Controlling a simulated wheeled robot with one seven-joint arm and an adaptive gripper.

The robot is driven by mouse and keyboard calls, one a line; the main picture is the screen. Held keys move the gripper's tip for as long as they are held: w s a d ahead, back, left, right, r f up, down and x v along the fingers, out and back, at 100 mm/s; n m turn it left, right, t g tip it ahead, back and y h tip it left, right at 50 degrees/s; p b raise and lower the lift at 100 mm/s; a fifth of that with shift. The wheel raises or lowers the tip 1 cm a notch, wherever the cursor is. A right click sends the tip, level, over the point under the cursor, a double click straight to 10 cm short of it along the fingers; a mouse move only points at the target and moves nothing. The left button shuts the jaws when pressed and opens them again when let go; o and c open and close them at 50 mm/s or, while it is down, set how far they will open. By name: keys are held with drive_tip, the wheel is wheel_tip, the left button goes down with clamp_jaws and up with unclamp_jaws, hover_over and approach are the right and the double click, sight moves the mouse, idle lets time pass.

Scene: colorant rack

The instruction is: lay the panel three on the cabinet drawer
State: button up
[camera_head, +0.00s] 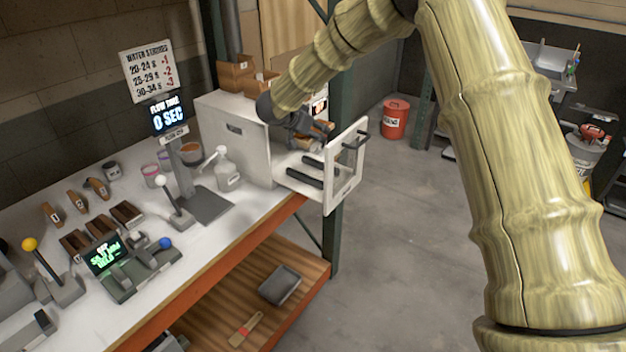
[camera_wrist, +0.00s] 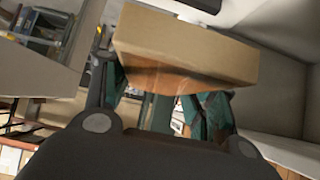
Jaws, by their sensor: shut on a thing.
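My gripper (camera_head: 318,132) is shut on a tan and brown wooden block, taken to be panel three (camera_wrist: 185,48); no number on it is readable. In the wrist view the block spans between the two fingers. In the head view my gripper is at the open side of the white cabinet, above the inner part of the drawer. The cabinet drawer (camera_head: 345,182) is pulled out, with a white front, a dark handle and two dark bars inside. My arm and gripper partly hide the drawer's inner end, and I cannot tell whether the block touches it.
The white cabinet (camera_head: 237,140) stands at the bench's far end. Several small labelled wooden pieces (camera_head: 77,200), lever units (camera_head: 172,205) and a white bottle (camera_head: 226,170) are on the bench (camera_head: 215,232). A red bucket (camera_head: 395,120) stands on the open floor beyond.

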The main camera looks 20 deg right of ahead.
wheel_tip(320, 180, down, 9)
drive_tip(key=shift+w+r+p, duration=0.1)
drive_tip(key=shift+r+p, duration=0.05)
drive_tip(key=shift+p, duration=0.45)
drive_tip(key=shift+d+f, duration=0.1)
drive_tip(key=shift+f, duration=0.3)
wheel_tip(320, 180, down, 3)
drive_tip(key=shift+f+p, duration=0.1)
drive_tip(key=shift+p, duration=0.5)
drive_tip(key=o, duration=1.1)
drive_tip(key=shift+o, duration=0.2)
